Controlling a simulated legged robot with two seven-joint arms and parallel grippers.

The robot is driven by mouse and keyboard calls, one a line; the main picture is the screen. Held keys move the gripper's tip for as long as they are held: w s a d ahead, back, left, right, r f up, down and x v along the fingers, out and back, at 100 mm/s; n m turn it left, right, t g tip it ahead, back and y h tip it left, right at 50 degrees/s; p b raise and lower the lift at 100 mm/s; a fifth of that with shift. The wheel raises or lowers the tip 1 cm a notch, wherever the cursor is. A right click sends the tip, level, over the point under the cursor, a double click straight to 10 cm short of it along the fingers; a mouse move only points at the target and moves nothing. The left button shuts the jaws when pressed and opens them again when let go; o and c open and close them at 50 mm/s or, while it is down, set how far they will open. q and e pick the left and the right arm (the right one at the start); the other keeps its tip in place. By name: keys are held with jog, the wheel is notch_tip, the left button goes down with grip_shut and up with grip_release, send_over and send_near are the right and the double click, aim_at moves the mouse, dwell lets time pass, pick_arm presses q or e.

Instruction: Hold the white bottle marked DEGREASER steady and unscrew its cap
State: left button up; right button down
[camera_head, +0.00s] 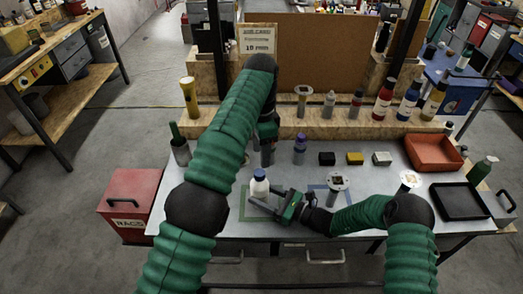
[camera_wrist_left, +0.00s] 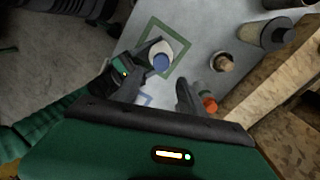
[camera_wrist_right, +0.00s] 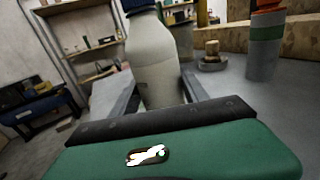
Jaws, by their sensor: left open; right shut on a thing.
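The white bottle (camera_head: 260,188) with a blue cap (camera_head: 259,173) stands upright at a green square outline on the table. Its marking is not readable. My right gripper (camera_head: 264,203) is shut around the bottle's body from the right; its fingers flank the body in the right wrist view, where the bottle (camera_wrist_right: 155,65) fills the middle. The cap is on the bottle and its top (camera_wrist_left: 161,62) shows in the left wrist view. My left gripper (camera_head: 267,157) is open and empty, pointing down, above and behind the bottle, apart from the cap.
A wooden ledge (camera_head: 335,127) with several bottles runs along the back. A red tray (camera_head: 433,152) and black tray (camera_head: 459,201) lie right; a red RAGS bin (camera_head: 130,196) stands left.

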aim_at(262, 172)
pick_arm(q)
jog(key=m, duration=0.6)
jog(key=shift+a+m, duration=0.2)
jog(key=shift+m, duration=0.1)
pick_arm(e)
jog(key=shift+a, duration=0.15)
pick_arm(q)
jog(key=m, duration=0.5)
jog(key=shift+m, duration=0.4)
jog(key=m, duration=0.4)
jog(key=shift+d+m, duration=0.2)
jog(key=shift+m, duration=0.2)
pick_arm(e)
jog(key=shift+d, duration=0.2)
pick_arm(q)
jog(key=shift+f, duration=0.15)
notch_tip(262, 172, down, 6)
jog(key=shift+a+f, duration=0.1)
jog(key=shift+f, duration=0.15)
pick_arm(e)
jog(key=shift+a, duration=0.1)
pick_arm(q)
jog(key=shift+f, duration=0.65)
grip_shut()
pick_arm(e)
jog(key=shift+s+a, duration=0.1)
